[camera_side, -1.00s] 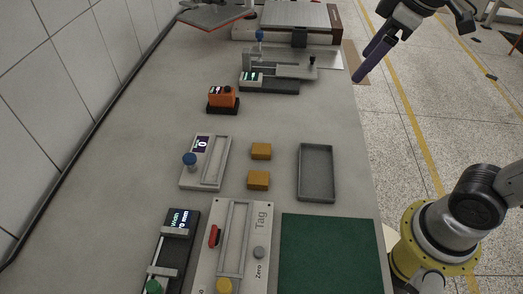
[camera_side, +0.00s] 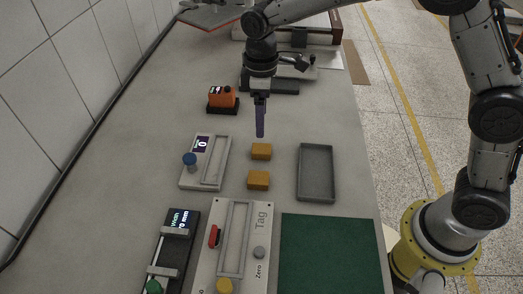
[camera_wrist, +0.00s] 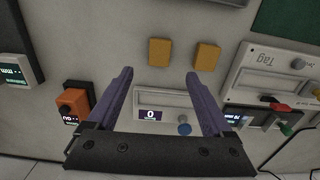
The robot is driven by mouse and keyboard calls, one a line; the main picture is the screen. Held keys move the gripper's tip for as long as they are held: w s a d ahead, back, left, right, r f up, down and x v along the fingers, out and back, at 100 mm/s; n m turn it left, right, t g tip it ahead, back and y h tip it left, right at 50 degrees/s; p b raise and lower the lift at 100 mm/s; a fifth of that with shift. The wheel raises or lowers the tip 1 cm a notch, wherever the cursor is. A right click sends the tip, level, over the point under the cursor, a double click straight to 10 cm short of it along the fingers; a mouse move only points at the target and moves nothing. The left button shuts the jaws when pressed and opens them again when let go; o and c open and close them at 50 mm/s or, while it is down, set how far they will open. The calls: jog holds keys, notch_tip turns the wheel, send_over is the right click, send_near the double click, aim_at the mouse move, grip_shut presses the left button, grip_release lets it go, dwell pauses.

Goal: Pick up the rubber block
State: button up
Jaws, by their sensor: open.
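Two small orange-tan blocks lie on the grey table, one behind the other in the side view. The far block (camera_side: 261,151) and the near block (camera_side: 258,180) look alike, so I cannot tell from their looks which is the rubber one. In the wrist view they show as a left block (camera_wrist: 160,52) and a right block (camera_wrist: 207,57). My gripper (camera_side: 260,136) hangs pointing down, just behind and above the far block. In the wrist view my gripper (camera_wrist: 158,75) is open, with nothing between its two purple fingers, and both blocks lie beyond the fingertips.
A shallow grey tray (camera_side: 301,178) is right of the blocks. A device with a blue knob (camera_side: 190,160) is to their left. An orange device (camera_side: 222,97) stands behind left. A green mat (camera_side: 330,255) and a panel marked Tag (camera_side: 260,217) lie in front.

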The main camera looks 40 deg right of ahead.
aim_at(261, 148)
notch_tip(261, 148, down, 10)
jog(key=shift+f, duration=0.15)
dwell(0.4)
grip_shut()
dwell(0.4)
